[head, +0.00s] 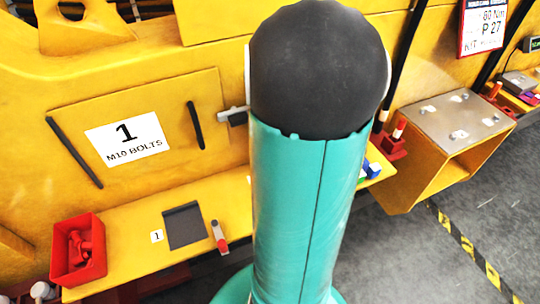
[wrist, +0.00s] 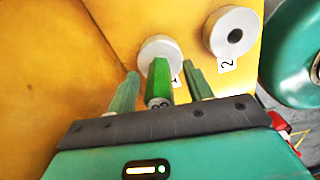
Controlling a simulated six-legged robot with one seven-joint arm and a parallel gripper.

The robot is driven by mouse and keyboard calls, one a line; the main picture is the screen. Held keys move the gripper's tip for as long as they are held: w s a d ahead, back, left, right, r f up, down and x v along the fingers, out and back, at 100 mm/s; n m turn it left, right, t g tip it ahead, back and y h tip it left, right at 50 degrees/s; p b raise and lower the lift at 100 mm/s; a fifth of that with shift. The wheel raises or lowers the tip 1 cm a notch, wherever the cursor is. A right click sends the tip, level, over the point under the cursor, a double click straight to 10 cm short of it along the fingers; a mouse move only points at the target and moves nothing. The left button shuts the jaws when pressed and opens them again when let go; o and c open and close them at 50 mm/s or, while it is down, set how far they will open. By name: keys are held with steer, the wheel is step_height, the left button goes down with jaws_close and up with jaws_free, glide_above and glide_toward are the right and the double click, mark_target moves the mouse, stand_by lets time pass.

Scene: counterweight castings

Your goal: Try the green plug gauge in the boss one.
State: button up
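In the wrist view, boss one (wrist: 152,45) is a pale round boss on a yellow wall. Its label is partly hidden behind the green plug gauge (wrist: 159,80). The gauge points at the boss face, and its far end overlaps the boss. I cannot tell how deep it sits in the bore, which is hidden. My gripper (wrist: 162,72) has one finger on each side of the gauge, with a gap showing on both sides. It looks open around the gauge. In the head view my own arm hides the gripper, gauge and boss.
Boss 2 (wrist: 217,38) stands close to the right. In the head view, a yellow ledge (head: 125,227) carries a red bin (head: 97,266), a dark pad (head: 185,228) and a red-and-grey tool (head: 218,235). A yellow box-like casting (head: 415,180) is at the right, beside open grey floor.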

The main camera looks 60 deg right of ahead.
step_height(320, 180, up, 26)
stand_by(1.4)
steer(key=shift+a+f, duration=0.1)
